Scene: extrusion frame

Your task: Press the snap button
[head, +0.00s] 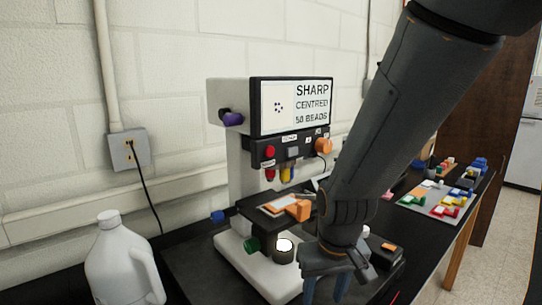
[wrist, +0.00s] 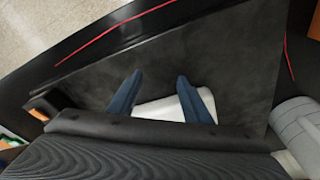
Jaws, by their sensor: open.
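The screen reads "SHARP CENTRED 50 BEADS". Below it a dark control panel carries a red round button (head: 270,152), a grey square button (head: 293,152) and an orange knob (head: 323,146). The small labels above are too small to read, so I cannot tell which is the snap button. My gripper (head: 325,294) points down in front of the microscope's base, low and right of the panel, apart from the buttons. In the wrist view its blue fingers (wrist: 160,78) are spread and empty.
A stage with a slide (head: 278,206) and orange clip sits under the objectives. A white jug (head: 122,262) stands at left. A tray with coloured blocks (head: 440,200) is at right. The wrist view shows a dark mat (wrist: 225,75), a red cord and the bench edge.

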